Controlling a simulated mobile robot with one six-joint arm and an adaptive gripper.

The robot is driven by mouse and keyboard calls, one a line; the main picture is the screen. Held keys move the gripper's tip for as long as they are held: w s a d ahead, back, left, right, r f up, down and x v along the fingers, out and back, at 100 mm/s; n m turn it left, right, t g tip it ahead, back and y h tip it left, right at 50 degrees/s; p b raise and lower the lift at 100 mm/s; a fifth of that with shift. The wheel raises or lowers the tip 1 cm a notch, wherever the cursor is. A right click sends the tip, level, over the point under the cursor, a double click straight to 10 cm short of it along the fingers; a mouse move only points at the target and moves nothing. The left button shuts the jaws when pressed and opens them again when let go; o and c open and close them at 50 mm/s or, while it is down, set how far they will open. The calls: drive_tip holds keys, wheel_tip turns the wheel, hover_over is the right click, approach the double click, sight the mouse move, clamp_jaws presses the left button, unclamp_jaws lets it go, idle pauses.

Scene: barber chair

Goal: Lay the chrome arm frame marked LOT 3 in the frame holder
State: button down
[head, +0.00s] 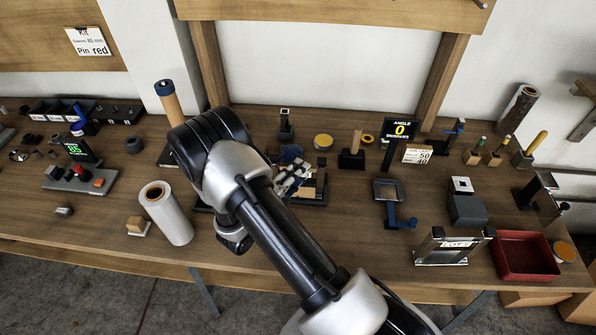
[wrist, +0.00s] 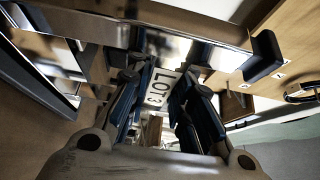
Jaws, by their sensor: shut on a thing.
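In the wrist view my gripper (wrist: 160,82) is shut on a chrome arm frame (wrist: 100,28). Its white label (wrist: 157,86) reads LOT 3 and sits between the dark blue fingers. The frame's bright bar runs across the top of that view, with a dark block near its right end. In the head view my arm hides most of my gripper and the held frame. A chrome frame-like piece (head: 441,247) with a small label stands at the front right of the bench; I cannot tell whether it is the frame holder or another frame.
A red tray (head: 525,257) is right of that piece, with a grey block (head: 467,209) behind it. A blue-handled fixture (head: 389,192) and an angle display (head: 400,130) stand further left. A white roll (head: 166,212) stands left of my arm. Bare bench shows around (head: 345,240).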

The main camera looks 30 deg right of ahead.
drive_tip(key=shift+r, duration=0.1)
drive_tip(key=c, duration=1.3)
unclamp_jaws()
drive_tip(key=shift+c, duration=0.2)
drive_tip(key=v, duration=1.2)
